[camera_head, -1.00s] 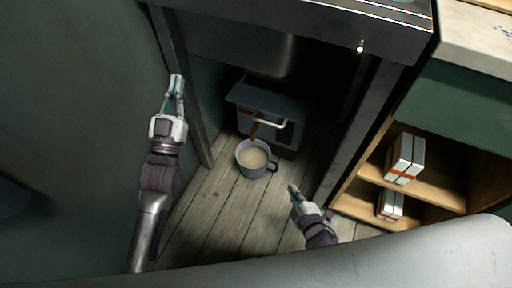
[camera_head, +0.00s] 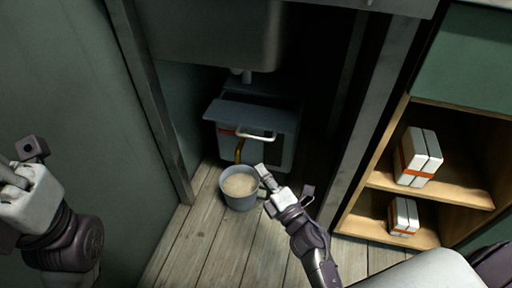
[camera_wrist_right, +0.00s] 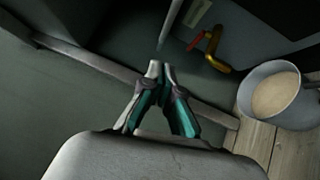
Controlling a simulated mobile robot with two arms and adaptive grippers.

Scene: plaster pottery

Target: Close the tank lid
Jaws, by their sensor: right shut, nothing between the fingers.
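The tank (camera_head: 229,147) is a pale box with a dark right side, under the sink. Its blue-grey lid (camera_head: 250,114) lies as a sloping slab at the top front, with a pale bar handle (camera_head: 256,137) at its front edge. I cannot tell how far the lid is open. My right gripper (camera_head: 261,170) is shut and empty, in front of and below the handle, just above the mug's rim. Its closed fingers also show in the right wrist view (camera_wrist_right: 159,69). My left gripper (camera_head: 12,176) is at the left edge, partly cut off, away from the tank.
A grey mug (camera_head: 237,198) of beige liquid stands on the wooden floor (camera_head: 200,245) below a yellow spout (camera_head: 239,151). Posts (camera_head: 150,95) flank the tank opening. A shelf unit (camera_head: 445,190) with white boxes (camera_head: 419,157) stands at right. The sink (camera_head: 215,35) hangs above.

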